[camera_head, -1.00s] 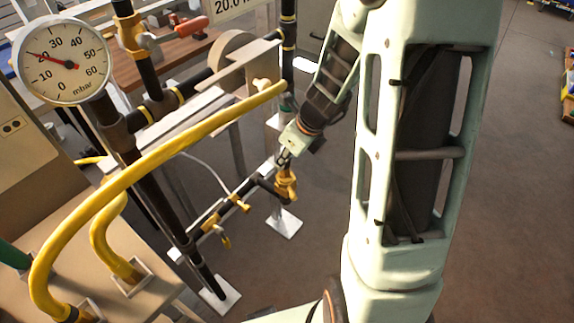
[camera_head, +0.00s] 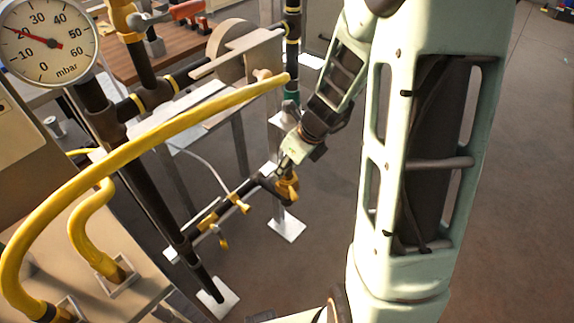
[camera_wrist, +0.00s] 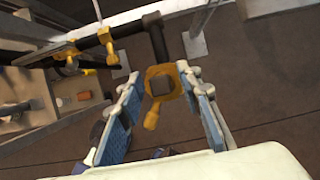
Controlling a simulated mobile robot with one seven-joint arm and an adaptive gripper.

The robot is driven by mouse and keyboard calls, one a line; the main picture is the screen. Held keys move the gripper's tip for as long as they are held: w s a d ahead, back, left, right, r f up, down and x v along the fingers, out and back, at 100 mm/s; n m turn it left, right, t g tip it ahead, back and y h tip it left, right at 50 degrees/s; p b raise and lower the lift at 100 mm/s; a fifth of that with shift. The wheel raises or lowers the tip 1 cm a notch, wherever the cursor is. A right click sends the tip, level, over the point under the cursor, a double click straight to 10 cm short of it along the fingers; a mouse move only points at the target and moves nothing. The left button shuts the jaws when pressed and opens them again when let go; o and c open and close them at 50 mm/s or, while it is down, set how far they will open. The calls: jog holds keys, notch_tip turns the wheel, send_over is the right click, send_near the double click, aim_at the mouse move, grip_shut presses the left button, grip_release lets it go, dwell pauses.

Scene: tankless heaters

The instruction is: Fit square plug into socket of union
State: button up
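The yellow union (camera_wrist: 163,97) sits at the end of a dark pipe in the middle of the wrist view, with its handle-like arm pointing down. A dark grey square (camera_wrist: 160,84) shows in its centre; I cannot tell whether this is the seated square plug or the empty socket. In the head view the union (camera_head: 288,188) is just below my gripper (camera_head: 284,166). In the wrist view my gripper (camera_wrist: 158,76) is open, its blue-padded fingers apart on either side of the union. No separate plug shows between the fingers.
A dark pipe (camera_wrist: 120,27) with yellow valves (camera_wrist: 110,45) runs left from the union. A thick yellow pipe (camera_head: 150,130), a pressure gauge (camera_head: 47,40) and a bench (camera_head: 75,205) stand to the left. Open floor (camera_head: 500,200) lies to the right.

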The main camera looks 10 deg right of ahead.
jog(key=shift+r, duration=0.3)
jog(key=p+v, duration=0.5)
jog(key=v, duration=0.6)
jog(key=shift+r, duration=0.35)
jog(key=shift+s, duration=0.1)
